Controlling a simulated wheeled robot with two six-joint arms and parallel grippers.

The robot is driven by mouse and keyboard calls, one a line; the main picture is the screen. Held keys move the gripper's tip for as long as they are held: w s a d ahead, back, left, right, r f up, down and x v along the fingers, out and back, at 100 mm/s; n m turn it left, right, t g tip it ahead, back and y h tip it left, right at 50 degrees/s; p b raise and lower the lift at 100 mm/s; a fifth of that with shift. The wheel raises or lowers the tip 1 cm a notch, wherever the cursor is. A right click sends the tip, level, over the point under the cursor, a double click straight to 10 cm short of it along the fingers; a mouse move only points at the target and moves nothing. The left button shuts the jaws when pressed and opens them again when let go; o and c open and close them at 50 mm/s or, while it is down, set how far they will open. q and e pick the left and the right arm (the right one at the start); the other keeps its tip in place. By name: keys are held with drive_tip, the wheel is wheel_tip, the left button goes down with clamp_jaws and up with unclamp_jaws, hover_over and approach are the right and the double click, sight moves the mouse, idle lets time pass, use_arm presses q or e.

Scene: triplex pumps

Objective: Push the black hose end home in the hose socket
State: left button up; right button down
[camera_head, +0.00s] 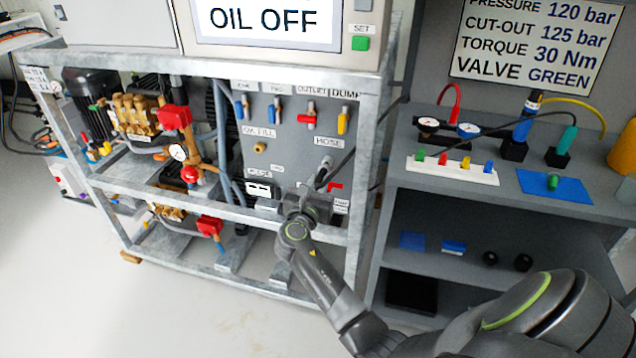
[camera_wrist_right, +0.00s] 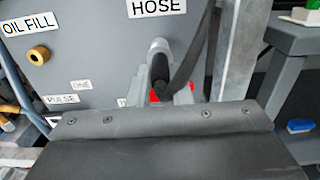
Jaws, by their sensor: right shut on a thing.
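The hose socket (camera_wrist_right: 158,46) is a light grey tube on the grey panel below the HOSE label; it also shows in the head view (camera_head: 322,176). The black hose end (camera_wrist_right: 160,68) points up at the socket's mouth, lined up with it in the wrist view. I cannot tell how deep it sits. The black hose (camera_wrist_right: 193,65) loops up to the right behind it. My right gripper (camera_head: 313,194) is at the panel just below the socket, shut on the hose end. Its fingers (camera_wrist_right: 181,97) are partly hidden by the dark gripper body. My left gripper is not in view.
A galvanised frame post (camera_wrist_right: 236,55) stands close to the right of the socket, and a frame rail (camera_head: 230,212) runs beside my gripper. A red handle (camera_head: 335,186) is right beside the gripper. A grey shelf unit (camera_head: 440,188) with tools stands to the right.

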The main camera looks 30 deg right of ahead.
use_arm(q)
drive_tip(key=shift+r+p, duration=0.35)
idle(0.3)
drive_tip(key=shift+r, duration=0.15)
use_arm(e)
drive_tip(key=shift+x, duration=1.4)
idle(0.4)
drive_tip(key=c, duration=1.3)
unclamp_jaws()
drive_tip(key=shift+o, duration=0.2)
